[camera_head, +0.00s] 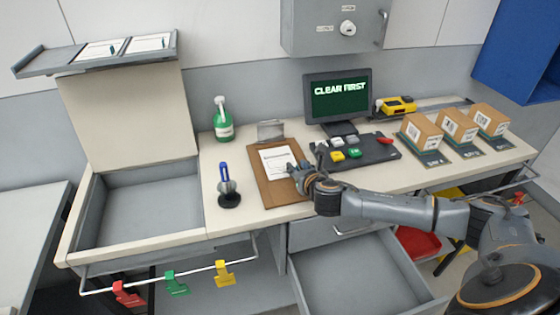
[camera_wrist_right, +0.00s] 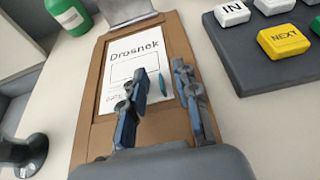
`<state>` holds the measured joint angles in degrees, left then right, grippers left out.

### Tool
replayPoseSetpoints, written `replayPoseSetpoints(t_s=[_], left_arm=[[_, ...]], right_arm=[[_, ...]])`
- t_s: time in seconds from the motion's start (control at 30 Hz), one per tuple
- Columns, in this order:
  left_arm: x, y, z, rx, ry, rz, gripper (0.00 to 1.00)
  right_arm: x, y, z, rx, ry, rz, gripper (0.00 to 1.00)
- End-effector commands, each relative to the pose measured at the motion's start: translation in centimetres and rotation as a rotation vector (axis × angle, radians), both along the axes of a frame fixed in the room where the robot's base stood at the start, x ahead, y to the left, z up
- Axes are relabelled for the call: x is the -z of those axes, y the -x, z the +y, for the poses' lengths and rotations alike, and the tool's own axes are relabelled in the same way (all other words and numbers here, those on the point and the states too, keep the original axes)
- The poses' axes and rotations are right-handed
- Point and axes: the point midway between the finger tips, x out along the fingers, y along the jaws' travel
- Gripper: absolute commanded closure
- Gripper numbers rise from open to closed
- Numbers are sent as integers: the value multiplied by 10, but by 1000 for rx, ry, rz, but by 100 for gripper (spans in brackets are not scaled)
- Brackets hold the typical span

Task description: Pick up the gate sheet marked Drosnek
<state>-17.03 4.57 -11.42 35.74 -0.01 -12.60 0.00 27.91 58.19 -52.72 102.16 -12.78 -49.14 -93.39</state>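The gate sheet marked Drosnek (camera_wrist_right: 117,65) is a white page on a brown clipboard (camera_wrist_right: 88,108), lying on the desk under the clipboard's metal clip. In the head view the sheet (camera_head: 277,162) and the clipboard (camera_head: 262,186) lie left of the keypad. A small teal mark or pen (camera_wrist_right: 161,84) shows on the sheet's right side. My right gripper (camera_wrist_right: 164,82) is open above the lower part of the clipboard, its two fingers apart with nothing between them; whether it touches is unclear. In the head view the right gripper (camera_head: 302,172) hides the clipboard's right edge. My left gripper is not in view.
A monitor (camera_head: 338,99) reads "CLEAR FIRST" behind the keypad (camera_head: 372,151). A pen in a stand (camera_head: 228,190) and a green bottle (camera_head: 222,122) stand left of the clipboard. Boxes (camera_head: 421,132) stand right. An open drawer (camera_head: 350,275) juts out below.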

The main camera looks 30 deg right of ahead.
Motion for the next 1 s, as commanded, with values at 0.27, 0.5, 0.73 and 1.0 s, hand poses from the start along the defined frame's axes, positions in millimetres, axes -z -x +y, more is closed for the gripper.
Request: replayPoseSetpoints(t_s=[0.27,0.5,0.73,1.0], left_arm=[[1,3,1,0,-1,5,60],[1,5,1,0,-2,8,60],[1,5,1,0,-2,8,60],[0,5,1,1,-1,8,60]], right_arm=[[0,0,0,0,0,0,86],[0,0,0,0,0,0,100],[-1,0,0,0,0,0,100],[-22,-1,-1,0,0,-5,100]])
